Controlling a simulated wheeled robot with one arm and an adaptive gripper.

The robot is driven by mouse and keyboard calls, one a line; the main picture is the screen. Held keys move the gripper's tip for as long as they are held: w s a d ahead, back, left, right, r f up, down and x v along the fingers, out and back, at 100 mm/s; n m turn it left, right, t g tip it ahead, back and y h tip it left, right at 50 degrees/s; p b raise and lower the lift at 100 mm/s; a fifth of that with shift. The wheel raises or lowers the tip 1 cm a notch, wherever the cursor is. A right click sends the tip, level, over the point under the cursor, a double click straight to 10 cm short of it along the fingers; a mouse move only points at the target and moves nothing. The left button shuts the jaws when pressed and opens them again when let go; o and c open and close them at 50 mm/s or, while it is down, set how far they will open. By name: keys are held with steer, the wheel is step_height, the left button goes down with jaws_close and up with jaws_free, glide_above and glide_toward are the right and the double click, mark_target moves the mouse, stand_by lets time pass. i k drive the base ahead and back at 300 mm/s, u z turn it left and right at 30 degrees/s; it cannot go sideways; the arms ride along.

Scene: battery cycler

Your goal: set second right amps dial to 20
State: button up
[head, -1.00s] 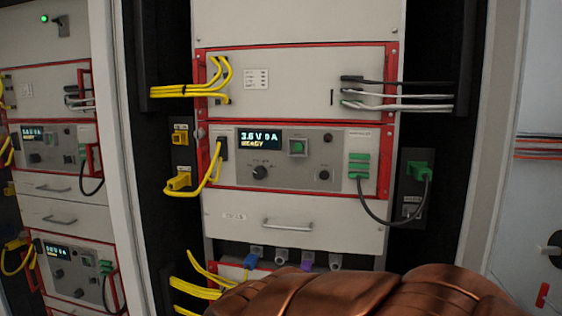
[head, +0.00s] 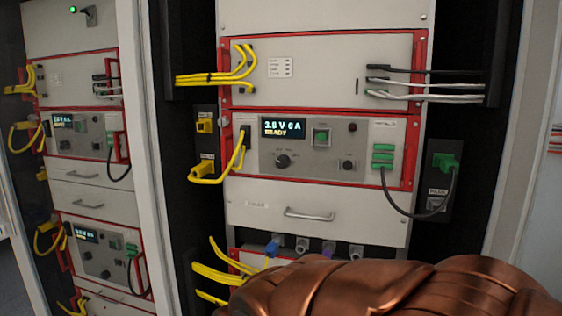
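The cycler unit (head: 250,130) in the right rack has a red-edged front. Its display (head: 284,128) seems to read 3.6 V 0 A, READY. A larger black dial (head: 283,160) sits under the display, and a smaller dark knob (head: 347,165) sits to its right. I cannot read which one is marked amps, nor their scales. My copper-coloured arm covers the bottom right of the view, below this panel and apart from the dials. My gripper is not in view.
A left rack holds similar units, with an upper display (head: 63,122) and a lower one (head: 87,236). Yellow cables (head: 232,165) and a dark looped cable (head: 400,212) flank the panel. A drawer handle (head: 309,214) sits below. The space before the dials looks clear.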

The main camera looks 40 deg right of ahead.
mark_target(283, 160)
steer(key=z, duration=2.35)
steer(key=k, duration=0.55)
steer(key=u, duration=2.85)
